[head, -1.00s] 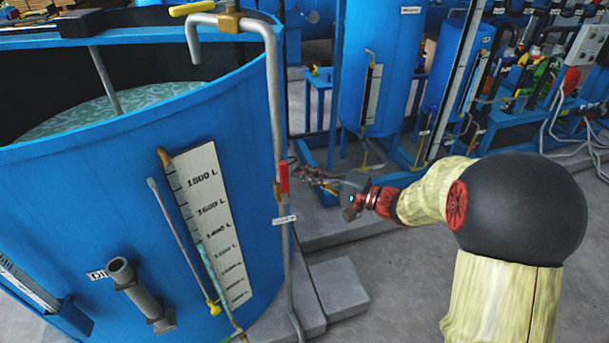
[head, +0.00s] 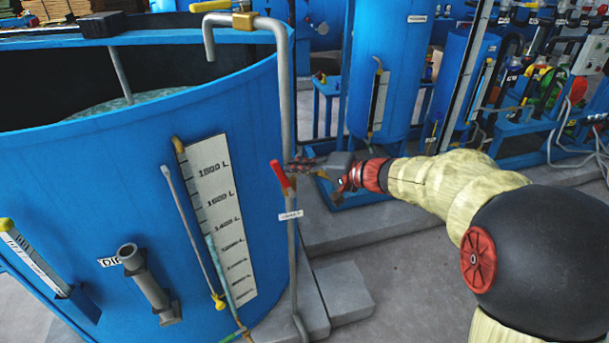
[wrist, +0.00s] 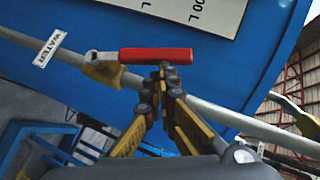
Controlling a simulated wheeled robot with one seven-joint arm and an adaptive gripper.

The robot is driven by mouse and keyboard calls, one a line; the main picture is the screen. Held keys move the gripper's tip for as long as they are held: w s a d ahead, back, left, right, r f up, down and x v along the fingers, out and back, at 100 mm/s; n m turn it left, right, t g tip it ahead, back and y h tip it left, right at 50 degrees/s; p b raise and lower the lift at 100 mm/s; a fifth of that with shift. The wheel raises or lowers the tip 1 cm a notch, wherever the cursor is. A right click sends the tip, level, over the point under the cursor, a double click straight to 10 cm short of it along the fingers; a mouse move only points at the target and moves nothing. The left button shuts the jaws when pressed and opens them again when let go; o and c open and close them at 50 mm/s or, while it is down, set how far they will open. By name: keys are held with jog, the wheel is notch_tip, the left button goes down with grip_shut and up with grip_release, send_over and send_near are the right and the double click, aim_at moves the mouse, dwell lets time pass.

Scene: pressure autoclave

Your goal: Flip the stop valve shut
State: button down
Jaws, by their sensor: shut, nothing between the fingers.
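The stop valve's red lever handle (head: 281,174) is on the grey vertical pipe (head: 292,240) at the right side of the big blue tank. The handle leans up and to the left, at an angle to the pipe. In the wrist view the red handle (wrist: 156,55) lies level across the picture, and its brass valve body (wrist: 103,72) sits on the slanting pipe. My gripper (head: 290,164) is shut and empty beside the handle. In the wrist view my gripper's closed fingertips (wrist: 167,70) are at the handle's lower edge and appear to touch it.
The blue tank (head: 90,190) fills the left, with a litre scale (head: 222,215) and a grey pipe stub (head: 145,280) on it. A white WATER tag (wrist: 49,47) hangs by the valve. Grey blocks (head: 343,290) lie on the floor. Blue equipment stands behind my arm.

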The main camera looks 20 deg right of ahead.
aim_at(281, 170)
jog(key=a+n+h, duration=0.1)
jog(key=a, duration=0.1)
jog(key=a+n+g+h+b, duration=0.1)
jog(key=a, duration=0.1)
jog(key=shift+f+h, duration=0.15)
jog(key=shift+h, duration=0.15)
jog(key=a+f+n+g+h+p, duration=0.1)
jog(key=a+f+n+h, duration=0.1)
jog(key=a+f+h, duration=0.2)
jog(key=shift+a+f+p, duration=0.4)
jog(key=shift+a+f, duration=0.5)
jog(key=shift+a, duration=0.35)
jog(key=shift+w, duration=0.1)
jog(key=s+r+p, duration=0.6)
jog(key=s+r, duration=0.1)
jog(key=r, duration=0.4)
